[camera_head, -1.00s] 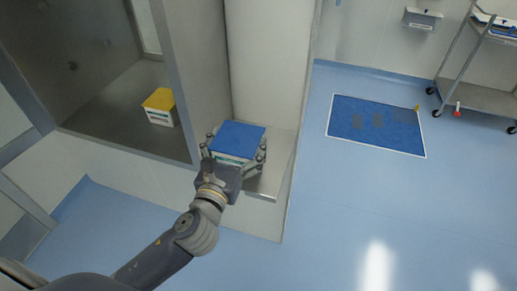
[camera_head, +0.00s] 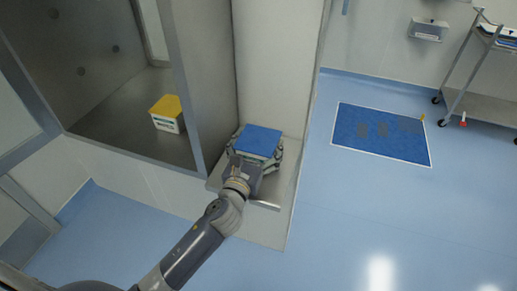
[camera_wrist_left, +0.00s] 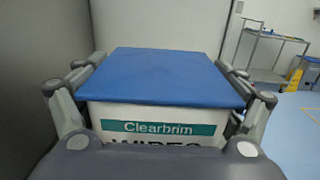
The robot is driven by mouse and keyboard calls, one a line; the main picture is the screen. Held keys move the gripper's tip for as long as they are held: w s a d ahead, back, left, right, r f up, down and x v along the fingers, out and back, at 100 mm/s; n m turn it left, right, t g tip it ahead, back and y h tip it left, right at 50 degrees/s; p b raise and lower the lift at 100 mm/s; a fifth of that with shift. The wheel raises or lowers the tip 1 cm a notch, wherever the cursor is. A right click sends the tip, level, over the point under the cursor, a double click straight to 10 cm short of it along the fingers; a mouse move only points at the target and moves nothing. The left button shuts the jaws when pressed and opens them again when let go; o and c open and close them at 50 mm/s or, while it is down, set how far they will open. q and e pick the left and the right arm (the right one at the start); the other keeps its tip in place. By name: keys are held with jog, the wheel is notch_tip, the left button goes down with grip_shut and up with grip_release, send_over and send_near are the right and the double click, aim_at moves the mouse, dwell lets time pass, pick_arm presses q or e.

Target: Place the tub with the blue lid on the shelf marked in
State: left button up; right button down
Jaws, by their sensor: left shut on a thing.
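The tub with the blue lid (camera_head: 258,141) is in the grasp of my left gripper (camera_head: 258,160), over the small pale shelf (camera_head: 222,178) beside the chamber. In the left wrist view the tub (camera_wrist_left: 165,78) is upright, with a teal "Clearbrim" label and "WIPES" partly hidden below. The left fingers (camera_wrist_left: 160,105) are closed against both its sides. I cannot tell whether its base touches the shelf. No "in" marking is readable. My right gripper is not in view.
A tub with a yellow lid (camera_head: 167,113) stands inside the chamber at left. A grey wall (camera_head: 205,90) separates it from the shelf. A blue floor mat (camera_head: 380,134) and a wheeled cart (camera_head: 480,100) are at right. The floor between is clear.

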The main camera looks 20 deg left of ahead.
pick_arm(q)
jog(key=shift+f, duration=0.4)
jog(key=shift+f, duration=0.15)
jog(key=o, duration=0.9)
jog(key=shift+r, duration=0.25)
jog(key=s+b, duration=0.1)
jog(key=s, duration=0.4)
jog(key=s+b, duration=0.1)
jog(key=s, duration=0.5)
jog(key=shift+a+f, duration=0.2)
jog(key=shift+s+r, duration=0.1)
jog(key=shift+s, duration=0.4)
